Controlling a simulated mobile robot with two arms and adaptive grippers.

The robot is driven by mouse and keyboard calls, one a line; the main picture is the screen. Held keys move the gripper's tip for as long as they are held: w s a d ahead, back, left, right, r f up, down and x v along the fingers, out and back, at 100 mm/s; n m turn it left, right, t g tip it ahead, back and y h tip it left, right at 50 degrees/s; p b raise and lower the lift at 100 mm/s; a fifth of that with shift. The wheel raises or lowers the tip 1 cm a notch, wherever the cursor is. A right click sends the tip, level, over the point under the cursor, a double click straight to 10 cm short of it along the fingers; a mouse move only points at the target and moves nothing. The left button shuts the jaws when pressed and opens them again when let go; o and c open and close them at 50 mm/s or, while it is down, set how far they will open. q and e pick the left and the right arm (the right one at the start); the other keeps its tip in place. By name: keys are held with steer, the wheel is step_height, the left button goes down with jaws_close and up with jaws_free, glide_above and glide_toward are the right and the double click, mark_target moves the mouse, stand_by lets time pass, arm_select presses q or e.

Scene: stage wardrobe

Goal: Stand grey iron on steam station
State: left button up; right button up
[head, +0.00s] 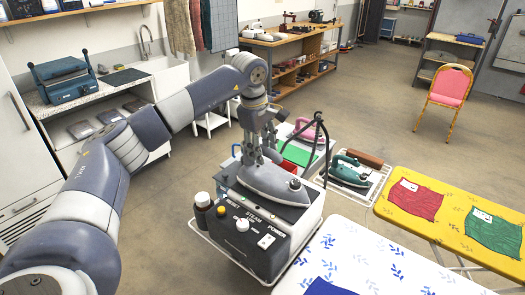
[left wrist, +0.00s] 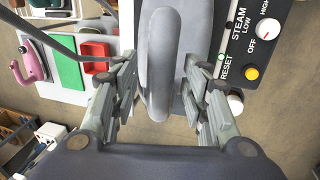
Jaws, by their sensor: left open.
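The grey iron (head: 278,187) lies flat, sole down, on the dark top of the steam station (head: 290,236), its tip toward the right in the head view. My left gripper (head: 262,158) is over the iron, around its handle. In the left wrist view the grey handle (left wrist: 158,62) runs between the two open fingers (left wrist: 160,75), with a visible gap on each side. The station's control panel (left wrist: 249,50), with its dial and buttons, is beside the right finger there. The iron's far side is partly hidden by my gripper. My right gripper is not in view.
Behind the station are a pink iron (head: 305,131), a green mat (head: 297,154) and a red tray (left wrist: 95,57). A teal iron (head: 347,168) sits to the right. A white patterned board (head: 375,250) and a yellow board (head: 455,210) stand at front right. A bottle (head: 203,208) is at the station's left.

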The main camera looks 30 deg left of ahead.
arm_select(q)
step_height(320, 180, up, 11)
steer(key=s+b, duration=0.2)
steer(key=b, duration=0.1)
steer(key=shift+s, duration=0.15)
steer(key=shift+f, duration=0.1)
